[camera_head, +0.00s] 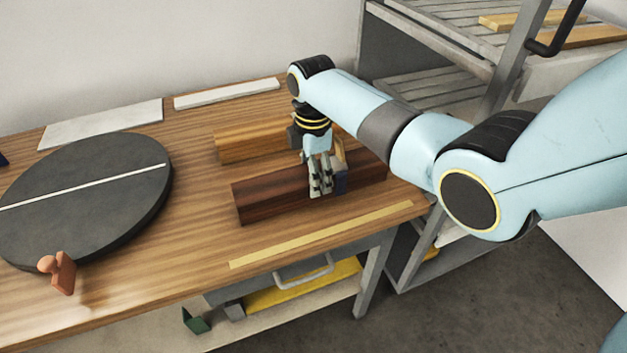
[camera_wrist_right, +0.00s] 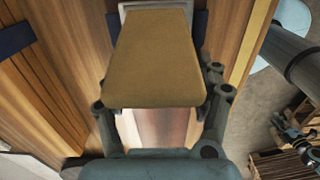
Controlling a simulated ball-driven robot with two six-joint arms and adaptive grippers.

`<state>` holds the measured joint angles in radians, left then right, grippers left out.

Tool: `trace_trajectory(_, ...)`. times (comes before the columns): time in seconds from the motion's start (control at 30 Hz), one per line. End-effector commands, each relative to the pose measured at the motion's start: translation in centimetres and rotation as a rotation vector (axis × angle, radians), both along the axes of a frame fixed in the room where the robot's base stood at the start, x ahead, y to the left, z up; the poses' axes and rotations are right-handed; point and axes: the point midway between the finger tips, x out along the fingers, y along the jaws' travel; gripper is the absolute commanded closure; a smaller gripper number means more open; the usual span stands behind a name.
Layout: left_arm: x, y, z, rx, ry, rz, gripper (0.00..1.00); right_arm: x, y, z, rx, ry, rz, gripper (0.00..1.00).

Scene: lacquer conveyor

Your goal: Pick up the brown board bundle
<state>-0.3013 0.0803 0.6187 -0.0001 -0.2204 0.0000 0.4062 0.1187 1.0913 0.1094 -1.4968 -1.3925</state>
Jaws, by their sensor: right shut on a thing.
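The brown board bundle (camera_head: 270,197) is a long dark reddish-brown block lying across the right part of the table, with a dark blue band (camera_head: 341,181) around it. A tan upright piece (camera_head: 340,151) stands at the band and fills the middle of the right wrist view (camera_wrist_right: 155,60). My right gripper (camera_head: 320,188) points down at the bundle, its fingers on either side of the tan piece in the wrist view. It is shut on the bundle at this piece; the exact contact is partly hidden. The bundle appears to rest on the table. My left gripper is out of view.
A lighter orange-brown block (camera_head: 245,145) lies close behind the bundle. A dark round turntable (camera_head: 90,205) with a white stripe is at left, with a small orange-brown stamp-like object (camera_head: 62,272) at its front. A yellow strip (camera_head: 320,235) runs along the front edge. A grey rack (camera_head: 440,45) stands behind right.

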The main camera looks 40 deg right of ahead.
Motion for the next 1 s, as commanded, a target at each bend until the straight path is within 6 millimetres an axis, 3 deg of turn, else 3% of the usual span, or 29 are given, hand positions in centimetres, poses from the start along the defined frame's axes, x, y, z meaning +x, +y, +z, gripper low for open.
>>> trace_trajectory(0.07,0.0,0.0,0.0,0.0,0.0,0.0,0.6,0.0,0.0,0.0,0.0,0.0,0.0,0.55)
trace_trajectory(0.33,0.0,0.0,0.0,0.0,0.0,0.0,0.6,0.0,0.0,0.0,0.0,0.001,0.0,0.91)
trace_trajectory(0.67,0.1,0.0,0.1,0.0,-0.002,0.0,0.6,0.2,0.0,0.9,-0.001,-0.004,0.0,0.92)
trace_trajectory(1.0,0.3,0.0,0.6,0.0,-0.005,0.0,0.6,0.2,-0.1,6.8,-0.002,-0.007,0.0,0.92)
